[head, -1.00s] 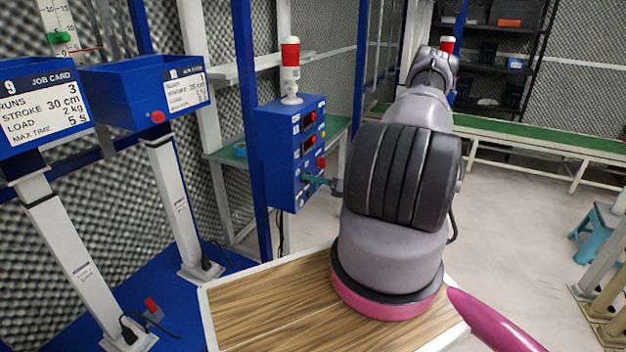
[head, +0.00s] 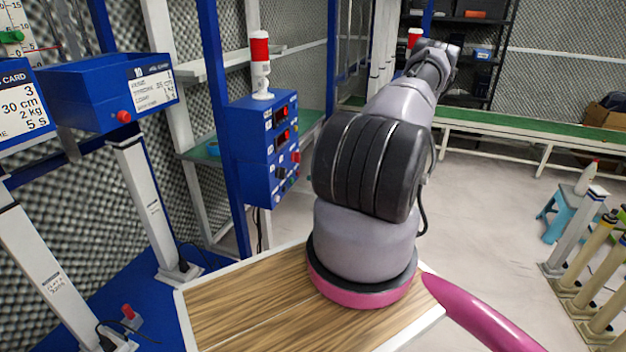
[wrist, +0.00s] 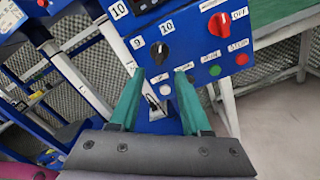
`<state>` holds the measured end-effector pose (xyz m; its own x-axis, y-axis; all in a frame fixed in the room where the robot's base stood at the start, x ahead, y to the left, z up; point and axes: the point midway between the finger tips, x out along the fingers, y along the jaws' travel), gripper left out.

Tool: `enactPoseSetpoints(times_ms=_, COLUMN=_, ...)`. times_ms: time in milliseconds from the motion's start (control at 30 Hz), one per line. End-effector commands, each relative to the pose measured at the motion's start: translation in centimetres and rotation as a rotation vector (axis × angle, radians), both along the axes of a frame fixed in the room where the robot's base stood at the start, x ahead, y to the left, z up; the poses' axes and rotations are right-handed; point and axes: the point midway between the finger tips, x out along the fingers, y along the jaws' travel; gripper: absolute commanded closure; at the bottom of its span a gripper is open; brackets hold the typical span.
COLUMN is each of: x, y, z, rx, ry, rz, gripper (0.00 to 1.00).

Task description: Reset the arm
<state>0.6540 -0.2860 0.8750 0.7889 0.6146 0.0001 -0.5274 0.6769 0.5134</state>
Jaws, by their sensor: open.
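In the wrist view my gripper (wrist: 158,98) shows two green fingers spread apart with nothing held between them. The blue control box (wrist: 205,62) lies just beyond the fingertips; whether they touch it I cannot tell. A small toggle switch shows between the fingers, with a black 9/10 knob (wrist: 160,53) above it. In the head view my arm rises from its pink-ringed base and bends away to the back; my gripper is hidden there. The control box (head: 262,150) stands left of my arm, with a red-topped lamp (head: 260,62) on it.
Blue job-card trays (head: 105,92) on white posts stand at the left by the foam wall. A green-topped bench (head: 540,130) runs along the back. A blue stool (head: 552,215) and several posts stand at the right. The pale floor between is clear.

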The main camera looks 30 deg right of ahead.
Motion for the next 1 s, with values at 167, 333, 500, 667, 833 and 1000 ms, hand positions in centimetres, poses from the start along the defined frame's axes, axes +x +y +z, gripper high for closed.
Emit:
enactPoseSetpoints(times_ms=167, x=0.0, y=0.0, z=0.0, rx=0.0, ry=0.0, rz=0.0, gripper=0.53)
enactPoseSetpoints(times_ms=333, x=0.0, y=0.0, z=0.0, rx=0.0, ry=0.0, rz=0.0, gripper=0.53)
enactPoseSetpoints(times_ms=500, x=0.5, y=0.5, z=1.4, rx=-0.041, ry=-0.013, rz=0.045, gripper=0.53)
enactPoseSetpoints(times_ms=667, x=1.4, y=2.8, z=6.3, rx=-0.192, ry=-0.057, rz=0.217, gripper=0.53)
enactPoseSetpoints(times_ms=833, x=1.5, y=6.6, z=12.6, rx=-0.411, ry=-0.128, rz=0.455, gripper=0.53)
enactPoseSetpoints(times_ms=1000, x=0.5, y=10.3, z=18.2, rx=-0.639, ry=-0.209, rz=0.671, gripper=0.53)
